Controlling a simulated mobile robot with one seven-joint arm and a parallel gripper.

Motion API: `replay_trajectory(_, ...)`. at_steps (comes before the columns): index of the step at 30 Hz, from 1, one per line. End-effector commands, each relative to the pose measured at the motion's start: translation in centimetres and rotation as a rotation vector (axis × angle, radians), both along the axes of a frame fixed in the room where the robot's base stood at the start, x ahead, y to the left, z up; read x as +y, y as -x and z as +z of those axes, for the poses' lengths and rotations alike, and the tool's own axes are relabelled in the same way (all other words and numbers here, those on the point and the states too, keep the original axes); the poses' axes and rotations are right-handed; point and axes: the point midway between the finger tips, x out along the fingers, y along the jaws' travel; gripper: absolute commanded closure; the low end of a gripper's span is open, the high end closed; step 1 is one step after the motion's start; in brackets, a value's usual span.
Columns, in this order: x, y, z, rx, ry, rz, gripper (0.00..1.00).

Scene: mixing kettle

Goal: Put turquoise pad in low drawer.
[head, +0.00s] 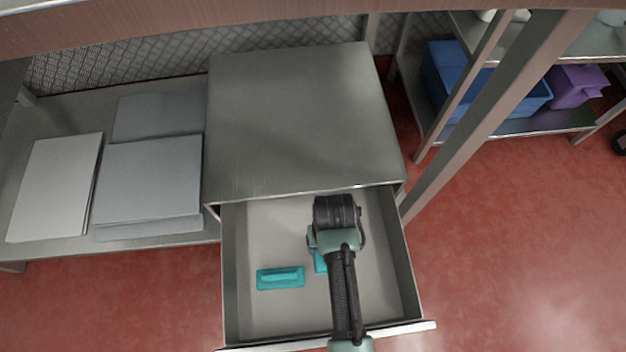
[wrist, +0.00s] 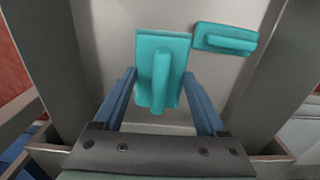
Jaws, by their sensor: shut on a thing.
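The low drawer (head: 372,240) is pulled open under the grey cabinet. A turquoise pad with a raised handle (wrist: 150,48) is between the blue fingers of my gripper (wrist: 160,78), which is shut on it. This pad shows only in part in the head view (head: 320,264), inside the drawer's outline, mostly hidden by my arm. I cannot tell whether it touches the drawer floor. A second turquoise pad (head: 280,278) lies on the drawer floor to the left of my arm. It also shows at the upper right in the wrist view (wrist: 225,39).
The cabinet top (head: 300,120) is bare. Flat grey panels (head: 148,180) and a pale panel (head: 55,187) lie on the shelf at left. The drawer walls stand close around my gripper. A rack at right holds a blue bin (head: 450,75) and a purple bin (head: 575,84).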

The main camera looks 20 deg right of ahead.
Motion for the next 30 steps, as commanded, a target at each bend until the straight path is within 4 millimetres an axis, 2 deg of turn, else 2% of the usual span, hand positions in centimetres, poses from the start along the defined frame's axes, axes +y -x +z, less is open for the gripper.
replay_trajectory(5, -0.1, 0.1, -1.7, 0.0, 0.0, -0.003, 0.98)
replay_trajectory(13, -0.1, 0.1, -6.4, 0.001, 0.0, -0.002, 0.98)
replay_trajectory(19, -0.1, 0.0, -7.7, -0.001, 0.0, -0.003, 0.98)
replay_trajectory(25, -0.1, 0.0, -10.4, 0.0, 0.0, -0.002, 0.98)
replay_trajectory(30, -0.2, 0.0, -10.4, -0.002, 0.002, -0.003, 0.98)
